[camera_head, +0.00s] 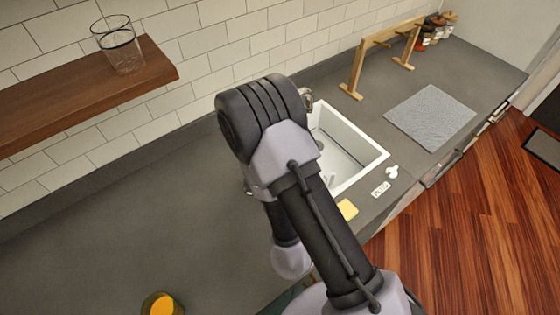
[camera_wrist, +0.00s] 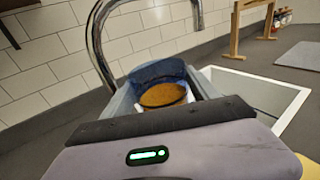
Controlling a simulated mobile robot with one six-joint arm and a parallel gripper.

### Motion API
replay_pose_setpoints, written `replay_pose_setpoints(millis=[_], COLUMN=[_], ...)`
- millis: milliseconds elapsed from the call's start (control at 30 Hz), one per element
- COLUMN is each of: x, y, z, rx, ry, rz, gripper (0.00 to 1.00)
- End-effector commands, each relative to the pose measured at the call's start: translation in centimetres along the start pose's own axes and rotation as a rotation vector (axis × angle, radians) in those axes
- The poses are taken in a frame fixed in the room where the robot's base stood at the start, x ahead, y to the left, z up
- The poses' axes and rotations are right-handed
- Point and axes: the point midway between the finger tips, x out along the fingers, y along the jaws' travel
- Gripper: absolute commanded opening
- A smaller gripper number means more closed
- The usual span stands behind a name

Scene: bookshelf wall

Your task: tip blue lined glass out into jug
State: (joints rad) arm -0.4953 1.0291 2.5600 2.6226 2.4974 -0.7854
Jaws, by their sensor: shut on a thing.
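In the wrist view my gripper (camera_wrist: 165,95) is shut on a blue-walled glass (camera_wrist: 158,72) with amber-brown contents. The glass stands between the two grey fingers, and its lower part is hidden by my gripper body. In the head view my arm hides the gripper and the held glass. A small round vessel with orange contents (camera_head: 162,304) stands on the counter at the bottom edge, partly cut off. I cannot tell whether it is the jug. A clear glass vessel with a dark line around it (camera_head: 119,48) stands on the wooden shelf, upright and seemingly empty.
The wooden shelf (camera_head: 75,100) juts from the tiled wall at left. A white sink (camera_head: 347,150) lies beyond my arm, with a yellow sponge (camera_head: 347,209) near it. A wooden rack (camera_head: 385,45) and grey mat (camera_head: 430,117) are farther right. The left counter (camera_head: 130,225) is mostly clear.

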Motion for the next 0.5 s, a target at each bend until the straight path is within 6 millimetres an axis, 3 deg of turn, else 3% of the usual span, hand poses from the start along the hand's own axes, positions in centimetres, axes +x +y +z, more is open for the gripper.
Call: replay_pose_setpoints(millis=[33,200,500], x=[0.1,0.2,0.3], y=[0.0,0.0,-0.1], z=[-1.7,-4.5,-7.0], rx=[0.000,0.000,0.002], ry=[0.001,0.001,0.002], rz=[0.000,0.000,0.000], gripper=[0.06,0.06,0.06])
